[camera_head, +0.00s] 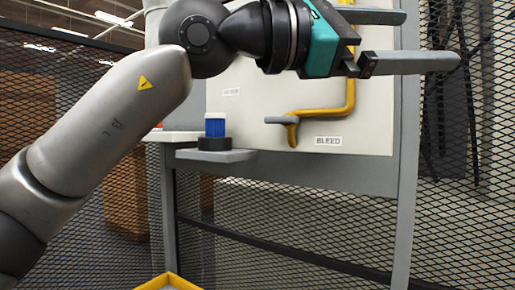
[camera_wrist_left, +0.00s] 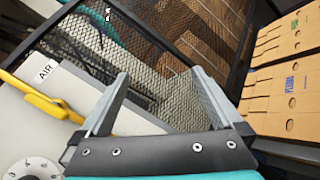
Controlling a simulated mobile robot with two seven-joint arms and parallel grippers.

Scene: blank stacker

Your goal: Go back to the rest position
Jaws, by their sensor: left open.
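My left gripper (camera_head: 432,38) is open and empty, raised at the top right of the head view, in front of the panel's upper right side. Its two fingers point right, past the panel's edge. In the left wrist view the gripper (camera_wrist_left: 158,82) also shows spread fingers with nothing between them, only mesh beyond. My left arm crosses the upper left of the head view. My right gripper is not in view.
A pale panel (camera_head: 246,117) carries a yellow pipe (camera_head: 350,98) and a BLEED label (camera_head: 328,141). A blue cylinder (camera_head: 215,125) stands in a black holder on a grey shelf (camera_head: 232,156). Mesh fencing surrounds the area. Cardboard boxes (camera_wrist_left: 285,112) show in the left wrist view.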

